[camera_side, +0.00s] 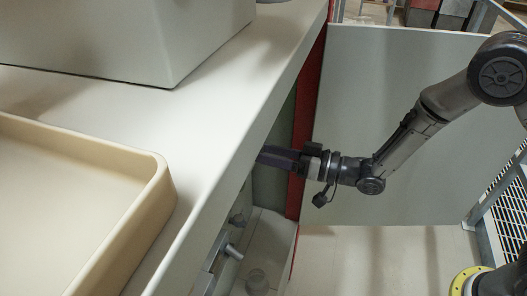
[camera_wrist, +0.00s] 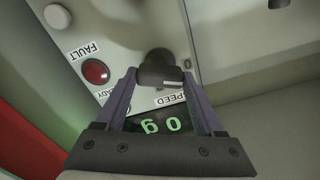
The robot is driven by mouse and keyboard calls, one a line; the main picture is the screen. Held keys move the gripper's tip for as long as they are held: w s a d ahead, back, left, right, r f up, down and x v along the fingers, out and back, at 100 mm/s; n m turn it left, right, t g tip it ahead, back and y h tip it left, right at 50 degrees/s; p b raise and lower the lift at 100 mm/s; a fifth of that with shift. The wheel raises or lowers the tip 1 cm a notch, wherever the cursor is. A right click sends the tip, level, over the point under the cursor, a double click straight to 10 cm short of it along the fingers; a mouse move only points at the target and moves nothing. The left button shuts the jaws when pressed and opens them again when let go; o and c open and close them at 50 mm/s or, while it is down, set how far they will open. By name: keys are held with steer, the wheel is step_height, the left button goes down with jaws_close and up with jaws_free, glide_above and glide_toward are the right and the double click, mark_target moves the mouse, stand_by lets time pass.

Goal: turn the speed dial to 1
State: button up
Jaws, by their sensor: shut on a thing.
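The black speed dial (camera_wrist: 160,66) is in the upper middle of the wrist view, on a light grey panel. My gripper (camera_wrist: 160,78) has its two purple-grey fingers on either side of the dial and is shut on it. A short pale mark shows on the dial's near face, close to the right finger. The word SPEED (camera_wrist: 168,100) is on a label just below the dial. In the side view my gripper (camera_side: 275,156) reaches in under the counter edge, so its fingertips and the dial are hidden.
A red lamp (camera_wrist: 96,71) labelled FAULT and a pale round button (camera_wrist: 57,16) are left of the dial. A display with green digits (camera_wrist: 160,125) lies between my fingers. In the side view, a pale counter (camera_side: 215,90) with a beige tray (camera_side: 160,190) overhangs my gripper.

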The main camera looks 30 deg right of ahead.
steer(key=shift+m, duration=4)
steer(key=o, duration=1.4)
steer(key=shift+d, duration=0.1)
steer(key=v, duration=1.3)
steer(key=shift+s+d, duration=0.2)
steer(key=shift+s, duration=0.1)
